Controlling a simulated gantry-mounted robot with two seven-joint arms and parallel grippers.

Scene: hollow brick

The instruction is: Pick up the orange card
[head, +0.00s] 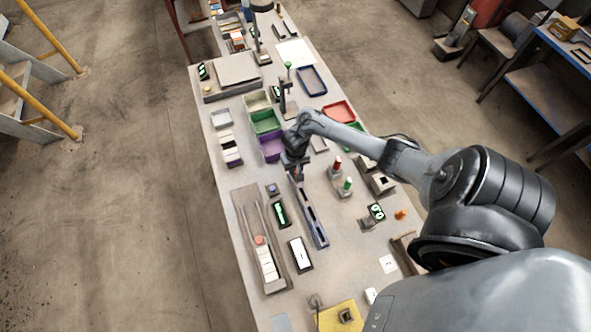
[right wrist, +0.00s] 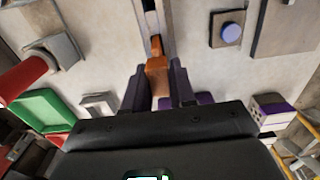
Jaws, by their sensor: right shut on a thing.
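My right gripper (head: 296,172) is over the middle of the long table, at the far end of a long slotted blue-grey rack (head: 312,222). In the right wrist view, the dark fingers of this gripper (right wrist: 159,84) are shut on the orange card (right wrist: 157,72). The card stands between the fingertips, its far end close to the rack (right wrist: 151,20). I cannot tell whether it is clear of the rack. In the head view the card is mostly hidden by the gripper. My left gripper is not in view.
Green (head: 265,122) and purple (head: 271,147) bins stand just beyond the gripper. A red button post (head: 336,166) and a green one (head: 347,187) stand to the right. A small block with a blue round top (head: 272,189) is close on the left.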

